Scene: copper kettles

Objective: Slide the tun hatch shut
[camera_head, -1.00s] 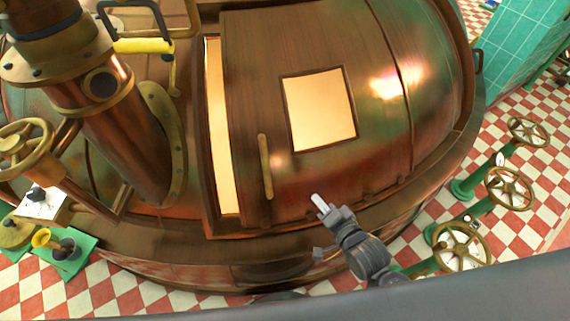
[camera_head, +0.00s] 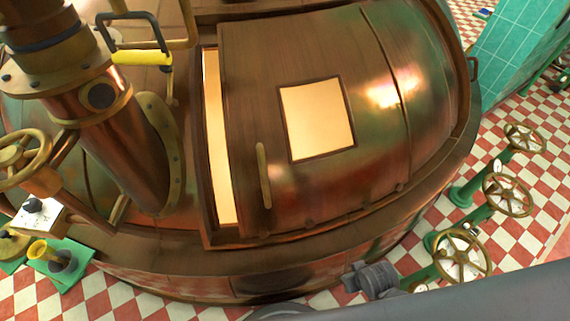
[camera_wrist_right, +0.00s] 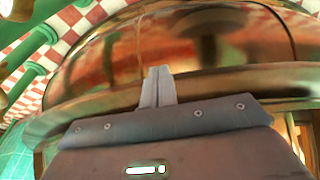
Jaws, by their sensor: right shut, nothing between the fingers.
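The tun hatch (camera_head: 375,130) is a curved copper door with a square glowing window (camera_head: 318,120) and an upright brass bar handle (camera_head: 264,176) near its left edge. A narrow lit opening (camera_head: 217,140) shows between the hatch's left edge and the frame, so the hatch stands slightly open. My right gripper's dark grey body (camera_head: 372,279) is low in the head view, below the tun's rim and apart from the handle. In the right wrist view its fingers (camera_wrist_right: 157,72) are together and empty, facing the copper tun wall. My left gripper is not in view.
A thick copper pipe (camera_head: 125,140) rises left of the opening, with a yellow-gripped lever (camera_head: 140,58) behind it. Brass valve wheels (camera_head: 463,257) on green pipes stand at right. Checkered floor surrounds the tun.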

